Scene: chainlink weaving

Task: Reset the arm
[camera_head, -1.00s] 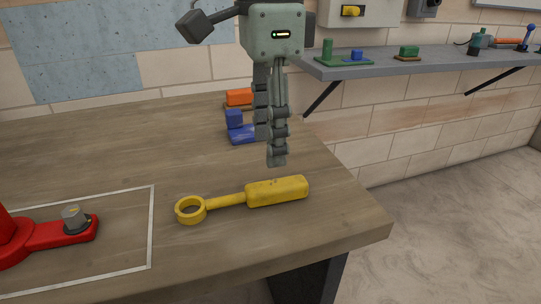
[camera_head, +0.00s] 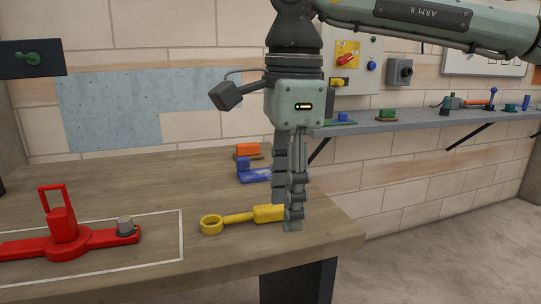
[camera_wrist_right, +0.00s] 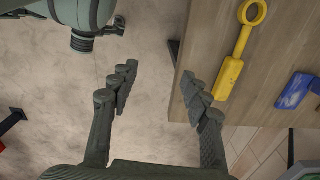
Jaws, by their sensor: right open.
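My right gripper (camera_head: 292,222) hangs fingers down at the right part of the workbench (camera_head: 340,235). In the right wrist view its fingers (camera_wrist_right: 158,82) are spread apart with nothing between them but bare floor. A yellow tool with a ring end (camera_head: 211,224) and thick handle (camera_head: 266,213) lies on the bench. The gripper hides the handle's right end in the head view. In the right wrist view the yellow tool (camera_wrist_right: 230,76) lies to the right of the fingers, outside the gap. My left gripper is not seen.
A red fixture (camera_head: 62,235) with a grey knob (camera_head: 125,225) stands at the left inside a white outline. A blue part (camera_head: 254,175) and an orange part (camera_head: 247,149) lie farther back. A grey wall shelf (camera_head: 400,123) holds small parts. Open floor lies to the right.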

